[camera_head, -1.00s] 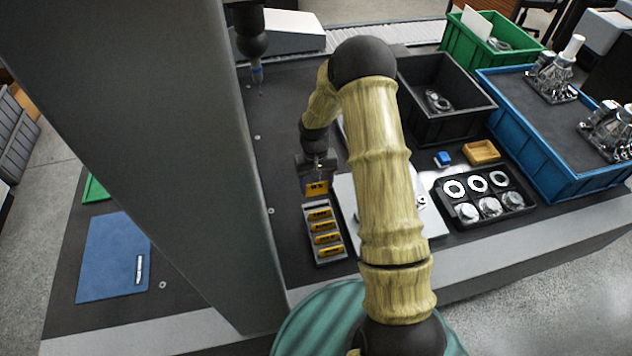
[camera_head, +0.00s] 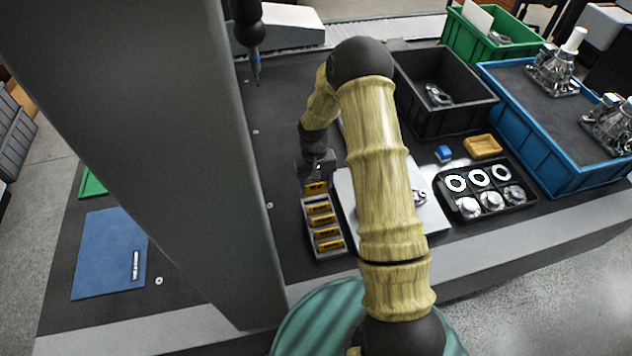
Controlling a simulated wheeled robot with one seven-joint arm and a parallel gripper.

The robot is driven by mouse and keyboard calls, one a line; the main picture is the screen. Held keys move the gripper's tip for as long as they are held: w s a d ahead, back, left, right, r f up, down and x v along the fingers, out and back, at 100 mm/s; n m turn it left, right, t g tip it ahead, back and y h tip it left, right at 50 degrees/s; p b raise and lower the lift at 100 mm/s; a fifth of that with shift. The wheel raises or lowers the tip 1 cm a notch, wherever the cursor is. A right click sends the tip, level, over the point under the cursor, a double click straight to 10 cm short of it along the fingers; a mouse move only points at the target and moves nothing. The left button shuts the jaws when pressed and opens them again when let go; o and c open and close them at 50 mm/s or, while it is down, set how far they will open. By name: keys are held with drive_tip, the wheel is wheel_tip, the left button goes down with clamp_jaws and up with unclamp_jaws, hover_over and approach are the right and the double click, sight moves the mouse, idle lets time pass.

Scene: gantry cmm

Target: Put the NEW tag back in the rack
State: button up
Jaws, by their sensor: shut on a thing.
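The tag rack (camera_head: 308,240) is a narrow grey holder on the dark table left of my arm. Several yellow tags with dark lettering stand in its slots. The NEW tag (camera_head: 316,188) is yellow and sits at the rack's far end, directly below my gripper (camera_head: 317,178). My gripper is shut on this tag. The tag is at or just above the far slot; I cannot tell how deep it sits. Its lettering is too small to read now, and the fingertips are partly hidden.
A pale plate (camera_head: 352,205) lies close to the rack's right, partly behind my arm. A black parts tray (camera_head: 465,217), a black bin (camera_head: 440,120) and a blue crate (camera_head: 560,180) stand further right. A grey column (camera_head: 190,150) rises on the left.

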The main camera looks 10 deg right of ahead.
sight(316, 188)
drive_tip(key=shift+f, duration=0.45)
drive_tip(key=shift+f+b, duration=1.05)
drive_tip(key=shift+f, duration=0.85)
idle(1.8)
drive_tip(key=o, duration=1.3)
drive_tip(key=shift+c, duration=0.2)
drive_tip(key=shift+r, duration=0.1)
drive_tip(key=shift+r+p, duration=2.55)
drive_tip(key=shift+r, duration=0.9)
